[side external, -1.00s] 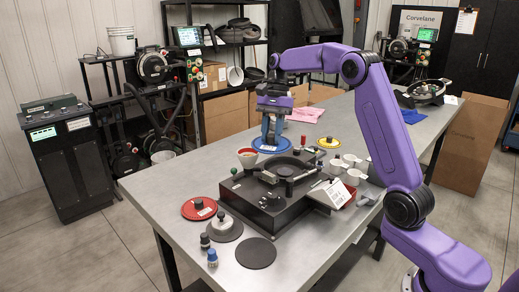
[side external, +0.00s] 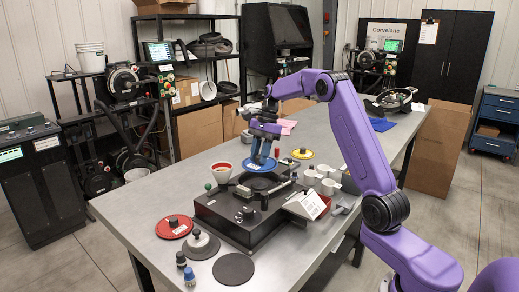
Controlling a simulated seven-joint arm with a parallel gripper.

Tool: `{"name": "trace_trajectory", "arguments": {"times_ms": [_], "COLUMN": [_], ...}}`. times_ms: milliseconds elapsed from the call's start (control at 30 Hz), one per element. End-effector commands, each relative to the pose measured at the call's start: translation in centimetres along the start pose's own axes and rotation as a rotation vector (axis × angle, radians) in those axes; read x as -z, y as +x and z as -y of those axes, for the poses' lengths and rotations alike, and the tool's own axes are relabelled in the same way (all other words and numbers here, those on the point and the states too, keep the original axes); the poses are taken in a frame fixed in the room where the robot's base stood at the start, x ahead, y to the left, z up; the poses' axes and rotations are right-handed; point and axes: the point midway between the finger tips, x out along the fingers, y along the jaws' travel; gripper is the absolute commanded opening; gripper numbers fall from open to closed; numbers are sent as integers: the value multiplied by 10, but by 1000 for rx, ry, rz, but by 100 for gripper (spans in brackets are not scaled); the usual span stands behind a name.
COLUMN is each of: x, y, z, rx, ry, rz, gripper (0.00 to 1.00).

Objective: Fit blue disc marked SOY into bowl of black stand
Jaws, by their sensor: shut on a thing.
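My gripper (side external: 262,153) is shut on the blue disc (side external: 250,165), holding it by its middle at the back edge of the black stand. The disc's SOY marking cannot be read at this size. The black stand (side external: 222,213) is on the metal table, with its round bowl (side external: 262,183) open at the top. The disc appears just behind and above the bowl in the picture; its exact height over the stand cannot be told. My fingers hide part of the disc.
A red disc (side external: 174,227), a grey knobbed disc (side external: 200,246) and a flat dark disc (side external: 234,269) lie left and in front. A yellow disc (side external: 303,154) lies behind.

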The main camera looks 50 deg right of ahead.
Motion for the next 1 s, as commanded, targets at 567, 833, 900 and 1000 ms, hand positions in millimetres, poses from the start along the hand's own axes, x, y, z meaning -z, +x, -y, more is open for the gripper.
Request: {"name": "trace_trajectory", "arguments": {"times_ms": [567, 833, 900, 1000], "x": [15, 17, 17, 17], "y": [42, 47, 48, 48], "z": [0, 0, 0, 0], "rx": [-1, -1, -1, -1], "ry": [0, 0, 0, 0], "rz": [0, 0, 0, 0], "gripper": [0, 0, 0, 0]}}
